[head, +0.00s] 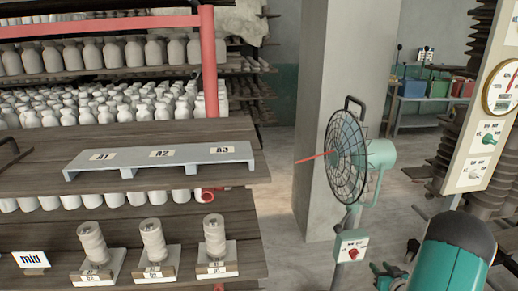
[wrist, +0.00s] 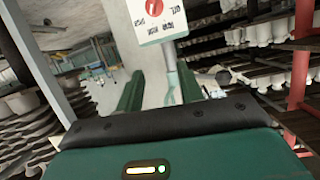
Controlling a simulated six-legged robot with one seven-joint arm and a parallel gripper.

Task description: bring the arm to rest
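My gripper shows in the wrist view (wrist: 160,92) with its two dark green fingers well apart and nothing between them. It is open and empty. A white control box with a red knob (wrist: 153,15) shows beyond the fingers, at the top of that view. In the head view a similar box (head: 350,250) sits on the post of the standing fan (head: 347,155). A teal and black part of my arm (head: 452,255) fills the lower right of the head view. The gripper's fingers cannot be told clearly there.
Shelves on the left hold many pale bottles (head: 120,55), a grey labelled rack (head: 160,160) and three ribbed spools (head: 153,240). A concrete pillar (head: 340,90) stands behind the fan. A panel with a gauge and knobs (head: 490,130) is at the right. Bare floor (head: 285,240) shows between shelf and fan.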

